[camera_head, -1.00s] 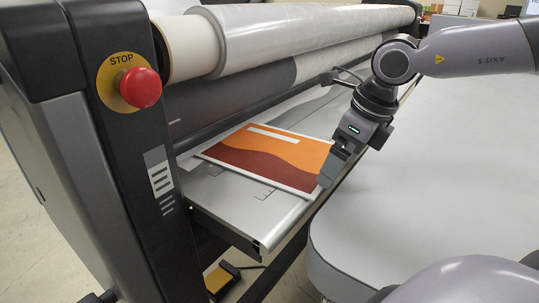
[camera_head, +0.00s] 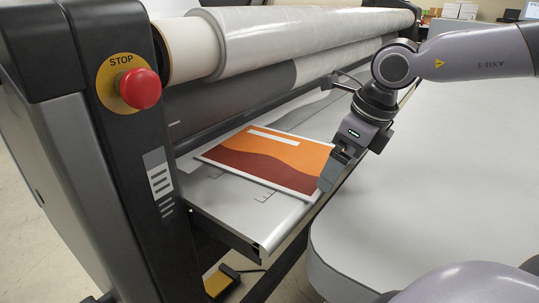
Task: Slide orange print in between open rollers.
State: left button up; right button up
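The orange print (camera_head: 270,160) has dark red waves, a white border and a white bar near its far edge. It lies on the grey feed table (camera_head: 232,205) of the laminator, with its far side toward the rollers. My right gripper (camera_head: 327,184) comes down from the right at the print's near right edge. Its fingertips overlap the border there; whether they are closed on it is hidden. The upper roller (camera_head: 300,70) carries clear film above the dark lower roller area, and the gap between the rollers is in shadow. My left gripper is out of view.
A red stop button (camera_head: 140,88) sits on the dark side housing (camera_head: 110,130) at left. A yellow foot pedal (camera_head: 218,282) lies on the floor below the table. A light rounded worktop (camera_head: 440,180) fills the right. A thin dark bracket (camera_head: 345,78) stands near my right wrist.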

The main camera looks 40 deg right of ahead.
aim_at(317, 178)
jog(key=shift+s, duration=0.25)
jog(key=shift+s+a+b, duration=0.2)
jog(key=shift+a+b, duration=0.2)
jog(key=shift+a, duration=0.25)
jog(key=shift+s+a+b, duration=0.2)
jog(key=shift+a+b, duration=0.15)
jog(key=shift+a, duration=0.25)
jog(key=shift+w, duration=0.25)
jog(key=shift+w+a, duration=0.2)
jog(key=shift+w, duration=0.4)
jog(key=shift+w+a, duration=0.2)
jog(key=shift+w, duration=0.35)
jog(key=shift+s+d+b, duration=0.1)
jog(key=shift+s+b, duration=0.15)
jog(key=shift+b, duration=0.15)
jog(key=shift+d, duration=0.1)
jog(key=shift+w+d, duration=0.25)
jog(key=shift+d, duration=0.55)
